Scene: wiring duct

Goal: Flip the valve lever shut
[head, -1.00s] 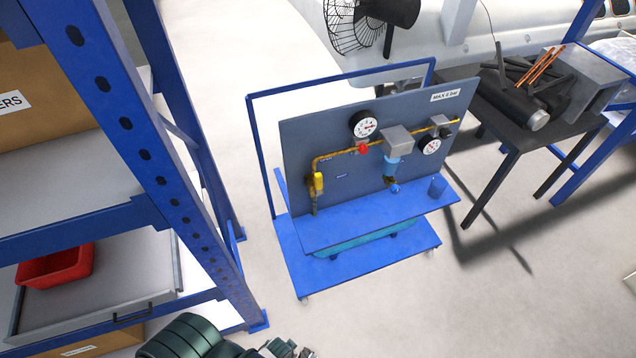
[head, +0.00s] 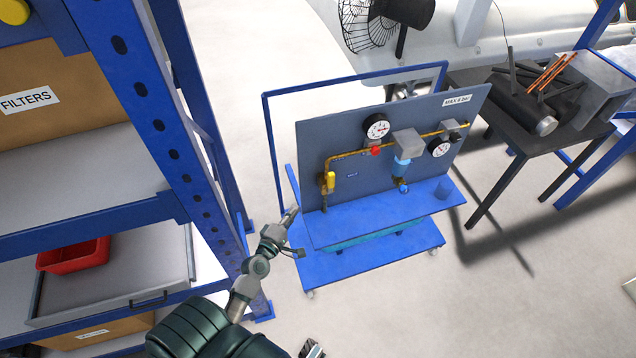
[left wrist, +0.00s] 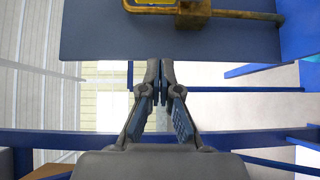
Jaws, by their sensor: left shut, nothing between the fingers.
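The valve lever (head: 331,181) is yellow and stands upright on the brass pipe at the left end of the grey panel (head: 345,200). In the left wrist view, part of the yellow lever (left wrist: 152,9) shows at the top edge, beside the brass valve body (left wrist: 196,13). My left gripper (head: 293,212) is in front of the panel's lower left edge, below and left of the lever and apart from it. Its fingers (left wrist: 161,80) are together and empty. A small grey part (head: 312,349) at the bottom edge may be my right gripper; too little shows.
The panel stands on a blue cart (head: 375,262) with a blue frame. Two gauges (head: 376,128) and a filter unit (head: 404,150) sit right of the lever. A blue shelf rack (head: 165,130) rises close at left. A dark table (head: 525,140) stands at right.

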